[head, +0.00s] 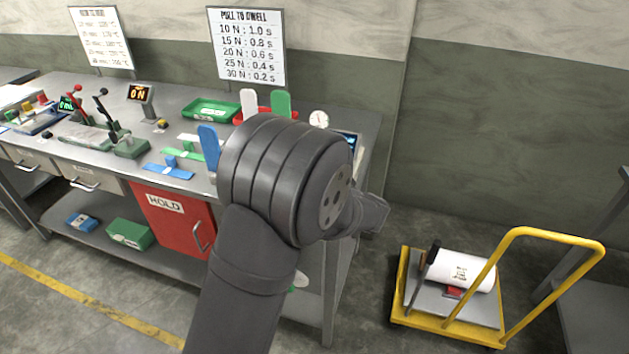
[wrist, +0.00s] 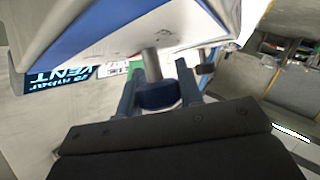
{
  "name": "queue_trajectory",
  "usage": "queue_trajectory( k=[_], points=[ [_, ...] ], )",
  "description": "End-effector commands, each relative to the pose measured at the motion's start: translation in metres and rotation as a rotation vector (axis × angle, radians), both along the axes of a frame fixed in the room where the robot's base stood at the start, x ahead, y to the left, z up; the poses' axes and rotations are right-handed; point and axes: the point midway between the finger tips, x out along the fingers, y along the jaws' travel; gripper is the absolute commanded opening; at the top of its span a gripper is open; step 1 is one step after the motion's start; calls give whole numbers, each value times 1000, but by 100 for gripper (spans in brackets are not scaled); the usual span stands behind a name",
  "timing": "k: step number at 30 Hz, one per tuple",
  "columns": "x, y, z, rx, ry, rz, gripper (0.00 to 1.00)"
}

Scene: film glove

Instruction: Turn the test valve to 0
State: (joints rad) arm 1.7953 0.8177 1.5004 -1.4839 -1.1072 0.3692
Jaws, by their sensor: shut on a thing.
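The test valve shows in the wrist view as a blue knob (wrist: 157,96) on a short grey stem. My gripper (wrist: 158,84) has its two fingers on either side of the blue knob and is shut on it. No 0 mark or pointer can be read there, so I cannot tell the valve's setting. A display (wrist: 60,77) beside it reads VENT and a mbar value, upside down. In the head view my own arm hides the gripper and the valve. A round gauge (head: 319,119) shows just behind the arm.
The grey bench (head: 335,97) holds a green tray (head: 211,110), lever presses (head: 127,143) and blue and green glove forms. A red HOLD cabinet (head: 172,217) is below. A yellow cart (head: 405,312) with a white roll (head: 460,270) stands at right. Floor between them is clear.

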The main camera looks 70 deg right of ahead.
Motion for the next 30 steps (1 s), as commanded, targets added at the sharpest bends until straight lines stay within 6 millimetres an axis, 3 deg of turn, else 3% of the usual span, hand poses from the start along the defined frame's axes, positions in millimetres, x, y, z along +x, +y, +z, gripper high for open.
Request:
queue_trajectory(
  k=[12,13,16,26,30],
  points=[
    [0,0,1,-3,3,8,11],
    [1,0,1,-3,3,8,36],
    [1,0,1,-2,3,7,55],
    [-1,1,1,-1,3,6,55],
    [-13,9,5,-2,4,5,55]
  ],
)
